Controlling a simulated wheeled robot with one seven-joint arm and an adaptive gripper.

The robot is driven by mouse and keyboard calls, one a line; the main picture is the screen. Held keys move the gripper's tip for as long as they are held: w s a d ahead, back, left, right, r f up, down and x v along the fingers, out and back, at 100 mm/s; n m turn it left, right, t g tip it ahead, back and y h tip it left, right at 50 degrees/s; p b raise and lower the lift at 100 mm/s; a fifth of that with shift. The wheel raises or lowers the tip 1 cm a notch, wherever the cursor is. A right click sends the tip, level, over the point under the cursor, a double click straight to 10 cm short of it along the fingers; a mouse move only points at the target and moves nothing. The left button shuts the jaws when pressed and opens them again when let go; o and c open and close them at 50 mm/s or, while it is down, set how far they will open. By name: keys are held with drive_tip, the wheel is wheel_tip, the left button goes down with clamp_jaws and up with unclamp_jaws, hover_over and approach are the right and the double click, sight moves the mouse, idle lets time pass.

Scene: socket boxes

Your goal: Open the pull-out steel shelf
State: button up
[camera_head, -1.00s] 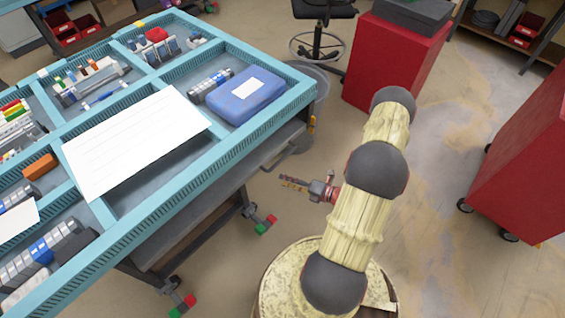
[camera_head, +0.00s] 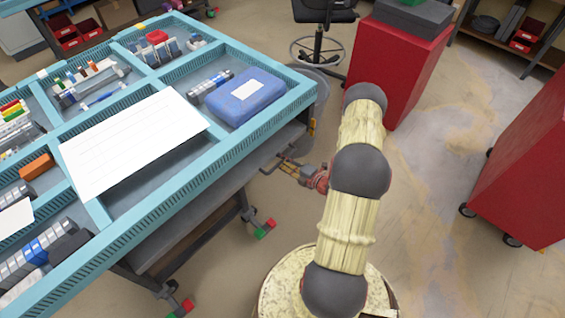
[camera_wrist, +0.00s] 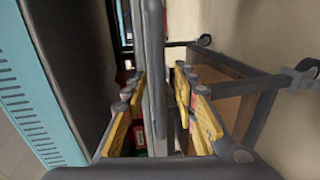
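The pull-out steel shelf (camera_head: 190,215) is the dark grey slab under the blue-green tray top of the cart; its dark front also shows at the left in the wrist view (camera_wrist: 72,60). Its grey bar handle (camera_wrist: 158,85) runs upright through the middle of the wrist view. My gripper (camera_wrist: 159,78) is open, with yellow-padded fingers on both sides of the bar and a gap visible on each side. In the head view, my gripper (camera_head: 282,162) is at the shelf's right front side, and the handle there is mostly hidden.
The blue-green tray top (camera_head: 250,125) overhangs the shelf and holds a blue case (camera_head: 250,97) and a white sheet (camera_head: 135,140). Red cabinets stand behind (camera_head: 395,65) and at the right (camera_head: 530,165). Open floor (camera_head: 430,200) lies right of my arm.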

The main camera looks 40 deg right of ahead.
drive_tip(key=shift+w, duration=0.25)
drive_tip(key=shift+c, duration=0.5)
clamp_jaws()
idle(0.4)
